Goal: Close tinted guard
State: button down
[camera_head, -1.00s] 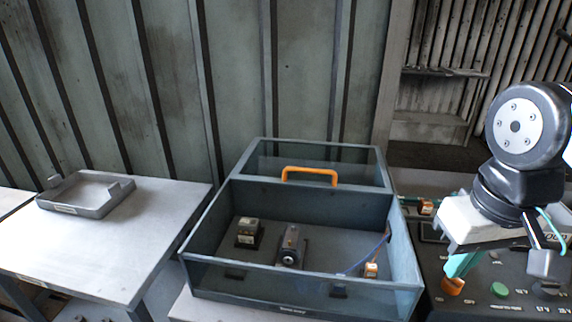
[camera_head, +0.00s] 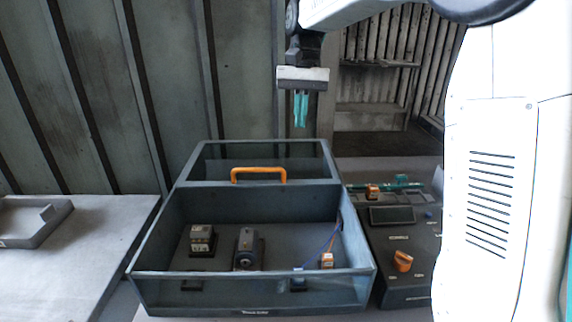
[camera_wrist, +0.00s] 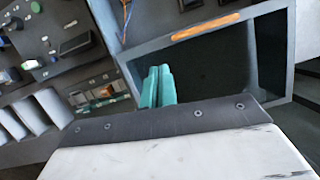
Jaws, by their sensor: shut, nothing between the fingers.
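The tinted guard (camera_head: 310,171) is a framed dark pane over the back part of the grey-blue housing box (camera_head: 250,308). The front part of the box is open from above. An orange handle (camera_head: 258,171) stands at the guard's front edge; it also shows in the wrist view (camera_wrist: 205,27). My gripper (camera_head: 300,124) has teal fingers, held together and pointing down. It is above and right of the handle in the head view, apart from it, with nothing between the fingers. In the wrist view the fingertips (camera_wrist: 157,70) show in front of the guard's frame.
Inside the box are a small block part (camera_head: 201,240), a dark motor-like part (camera_head: 246,250) and an orange connector (camera_head: 327,260) with a blue wire. A control panel (camera_head: 405,290) with an orange knob stands at right. A table (camera_head: 75,265) with a grey tray (camera_head: 40,228) is at left.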

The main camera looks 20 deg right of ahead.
aim_at(286, 180)
jog(key=w+f+m, duration=0.1)
jog(key=w+f, duration=0.3)
jog(key=w, duration=0.3)
jog(key=shift+g+y, duration=0.3)
jog(key=shift+g, duration=0.1)
jog(key=x, duration=0.9)
jog(key=shift+s+r, duration=0.1)
jog(key=shift+s, duration=0.25)
jog(key=shift+s+a, duration=0.3)
jog(key=shift+s, duration=0.25)
jog(key=shift+s+a, duration=0.3)
jog(key=shift+s, duration=0.25)
jog(key=shift+s+a, duration=0.4)
jog(key=shift+s, duration=0.25)
jog(key=shift+s, duration=0.1)
jog(key=shift+s, duration=0.35)
jog(key=s+a, duration=0.4)
jog(key=s, duration=0.7)
jog(key=s+a, duration=0.3)
jog(key=s, duration=0.9)
jog(key=shift+a, duration=0.35)
jog(key=shift+s, duration=0.15)
